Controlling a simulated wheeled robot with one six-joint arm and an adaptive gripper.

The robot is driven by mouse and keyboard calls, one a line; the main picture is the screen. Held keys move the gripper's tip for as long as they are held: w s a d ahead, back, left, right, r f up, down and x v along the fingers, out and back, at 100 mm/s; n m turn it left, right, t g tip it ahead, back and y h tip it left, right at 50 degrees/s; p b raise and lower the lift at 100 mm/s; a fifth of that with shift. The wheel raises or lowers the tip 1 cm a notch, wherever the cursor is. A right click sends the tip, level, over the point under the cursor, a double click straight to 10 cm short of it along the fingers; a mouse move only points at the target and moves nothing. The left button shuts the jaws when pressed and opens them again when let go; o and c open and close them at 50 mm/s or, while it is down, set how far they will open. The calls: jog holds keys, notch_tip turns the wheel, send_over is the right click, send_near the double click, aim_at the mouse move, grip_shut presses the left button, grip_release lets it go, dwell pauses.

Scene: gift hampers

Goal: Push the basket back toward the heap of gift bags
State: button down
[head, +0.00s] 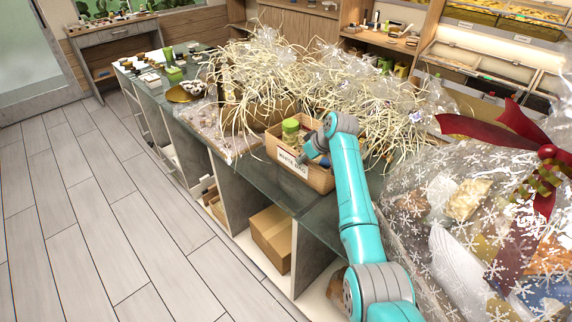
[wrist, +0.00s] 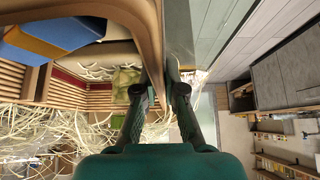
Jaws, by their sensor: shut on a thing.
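The basket (head: 293,172) is a light wooden crate with a white name label on its front, standing on the dark glass counter. It holds a jar with a green lid (head: 290,128). My gripper (head: 310,158) is at the basket's front wall, partly hidden by my arm. In the wrist view my gripper's two fingers (wrist: 160,88) are shut with the basket's wall (wrist: 148,30) between them. A blue and yellow box (wrist: 55,35) shows inside the basket there. The heap of gift bags (head: 345,90), clear wrap with pale straw, lies directly behind the basket.
A large snowflake-wrapped hamper with a red bow (head: 480,200) fills the right foreground. A gold dish (head: 186,92) and small items stand on the counter's far left. Open shelves with a cardboard box (head: 272,238) are below the counter. The floor (head: 90,200) at left is clear.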

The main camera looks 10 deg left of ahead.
jog(key=shift+w+d, duration=1.05)
jog(key=shift+w, duration=0.05)
jog(key=shift+w+d, duration=0.25)
jog(key=shift+d, duration=0.05)
dwell(0.5)
jog(key=shift+w+d, duration=0.75)
jog(key=shift+w, duration=0.05)
jog(key=shift+w+d, duration=0.35)
